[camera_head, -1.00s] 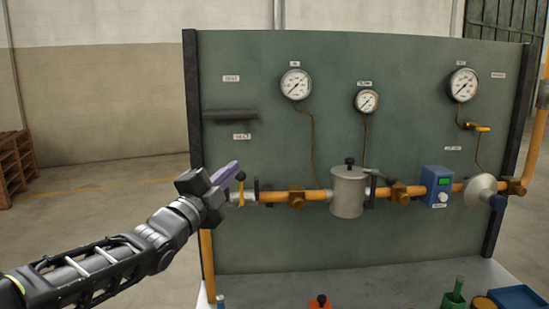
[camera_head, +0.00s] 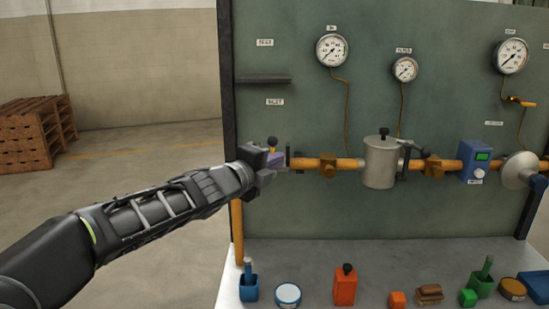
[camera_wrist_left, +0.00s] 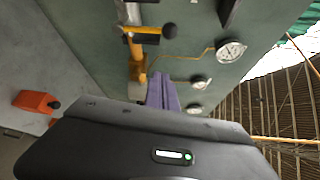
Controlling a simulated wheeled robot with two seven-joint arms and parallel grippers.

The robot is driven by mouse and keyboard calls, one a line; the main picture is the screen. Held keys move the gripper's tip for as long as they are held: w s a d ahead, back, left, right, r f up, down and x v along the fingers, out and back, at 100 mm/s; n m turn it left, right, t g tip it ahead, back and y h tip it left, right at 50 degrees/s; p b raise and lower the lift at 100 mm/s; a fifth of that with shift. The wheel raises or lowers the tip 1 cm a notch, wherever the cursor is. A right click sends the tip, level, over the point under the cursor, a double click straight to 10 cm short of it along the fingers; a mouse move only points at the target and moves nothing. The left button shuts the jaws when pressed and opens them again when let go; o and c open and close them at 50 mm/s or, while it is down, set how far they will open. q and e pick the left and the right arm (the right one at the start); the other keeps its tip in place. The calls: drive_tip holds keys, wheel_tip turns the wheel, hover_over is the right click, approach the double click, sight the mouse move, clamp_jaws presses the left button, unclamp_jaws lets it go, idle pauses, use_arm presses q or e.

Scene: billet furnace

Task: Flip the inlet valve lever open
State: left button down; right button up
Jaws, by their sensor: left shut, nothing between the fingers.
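The inlet valve lever (camera_head: 272,142) has a yellow handle with a dark ball knob and points up, across the pipe at the panel's left end. Its lower part is hidden behind my left gripper (camera_head: 278,160) in the head view. In the left wrist view the lever's black ball (camera_wrist_left: 169,30) shows just past the fingertips. My left gripper, with purple fingers (camera_wrist_left: 161,85), is shut and empty, close beside the lever. Whether it touches the lever I cannot tell. My right gripper is not in view.
The orange pipe (camera_head: 342,164) runs right to a grey canister (camera_head: 380,165) and a blue box (camera_head: 474,162). Gauges (camera_head: 332,51) hang above. The bench (camera_head: 320,275) below holds cups, an orange bottle (camera_head: 345,286) and small blocks. Open floor and a wooden stack lie left.

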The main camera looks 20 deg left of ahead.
use_arm(q)
drive_tip(key=w+a+p, duration=0.1)
drive_tip(key=w+p, duration=0.3)
drive_tip(key=w, duration=0.4)
drive_tip(key=shift+a, duration=0.25)
drive_tip(key=shift+a+f+n+t+b, duration=0.1)
drive_tip(key=shift+a+n+t+b, duration=0.25)
drive_tip(key=shift+b, duration=0.2)
drive_tip(key=s+a+f+n+t+y+b, duration=0.1)
drive_tip(key=a+f+n+t+y+b, duration=0.1)
drive_tip(key=n+b, duration=0.6)
drive_tip(key=s+a+f+n+t+y+b, duration=0.1)
drive_tip(key=a+f+n+t+b, duration=0.3)
drive_tip(key=b, duration=1.9)
drive_tip(key=shift+s+a+f+n+y, duration=0.25)
drive_tip(key=shift+a+f+n+y, duration=0.7)
drive_tip(key=shift+a+n, duration=1.25)
drive_tip(key=shift+d+n+t, duration=0.25)
drive_tip(key=shift+d+n, duration=0.1)
drive_tip(key=shift+d, duration=0.05)
